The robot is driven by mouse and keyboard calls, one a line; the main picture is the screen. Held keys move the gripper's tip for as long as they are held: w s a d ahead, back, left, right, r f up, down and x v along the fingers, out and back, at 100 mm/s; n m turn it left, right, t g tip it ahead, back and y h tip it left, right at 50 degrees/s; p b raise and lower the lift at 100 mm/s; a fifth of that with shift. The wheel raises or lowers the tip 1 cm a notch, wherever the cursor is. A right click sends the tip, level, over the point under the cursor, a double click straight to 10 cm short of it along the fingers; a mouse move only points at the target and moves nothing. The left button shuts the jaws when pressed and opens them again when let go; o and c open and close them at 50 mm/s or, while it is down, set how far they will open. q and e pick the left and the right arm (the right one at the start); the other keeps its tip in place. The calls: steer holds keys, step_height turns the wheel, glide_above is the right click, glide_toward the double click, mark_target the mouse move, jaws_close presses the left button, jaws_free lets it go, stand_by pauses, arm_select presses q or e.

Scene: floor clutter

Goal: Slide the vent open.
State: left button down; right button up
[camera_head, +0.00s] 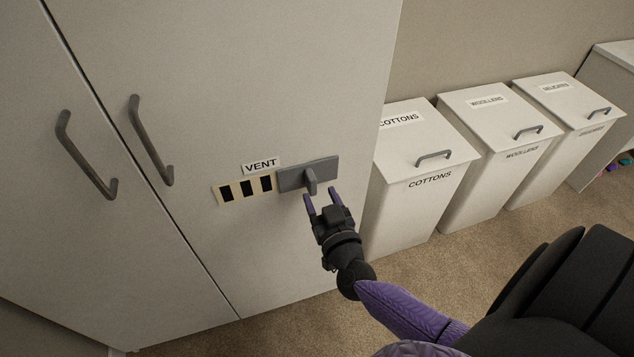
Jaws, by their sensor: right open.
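The vent (218,195) is a cream strip with several dark slots, low on the right door of a white cabinet, under a "VENT" label (261,165). Its grey sliding plate (292,181) sits at the right end of the strip, with a grey knob (311,181) standing out from it. The dark slots are uncovered to the left of the plate. My right gripper (320,194) is open, its two purple fingertips just below the knob and close to it. I cannot tell whether they touch it. My left gripper is not in view.
The cabinet (240,70) has two dark handles (87,155) (150,140) at the left. Lidded white bins, labelled cottons (415,205), woollens (495,180) and a third (560,150), stand to the right. Carpet (520,235) is clear in front of them.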

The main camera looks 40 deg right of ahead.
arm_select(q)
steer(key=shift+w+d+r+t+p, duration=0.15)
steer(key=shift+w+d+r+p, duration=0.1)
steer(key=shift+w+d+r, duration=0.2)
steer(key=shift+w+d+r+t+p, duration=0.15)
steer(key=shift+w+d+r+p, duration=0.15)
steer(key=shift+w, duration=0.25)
arm_select(e)
steer(key=v, duration=0.6)
steer(key=shift+s, duration=0.15)
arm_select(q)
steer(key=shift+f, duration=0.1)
arm_select(e)
steer(key=s+a+f+n+g+y, duration=0.2)
steer(key=s+f+g+y, duration=0.15)
steer(key=s+f, duration=0.45)
steer(key=s+a+f+n+g+y, duration=0.25)
steer(key=s+f+g, duration=0.2)
steer(key=f, duration=0.75)
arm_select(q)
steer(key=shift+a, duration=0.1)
arm_select(e)
steer(key=s+f+g, duration=0.4)
steer(key=s, duration=0.5)
steer(key=s+f+n+g+h, duration=0.1)
steer(key=s+f+g, duration=0.3)
steer(key=s, duration=0.6)
steer(key=shift+s+d+g, duration=0.3)
steer(key=shift+d+g, duration=0.15)
steer(key=shift+g, duration=0.25)
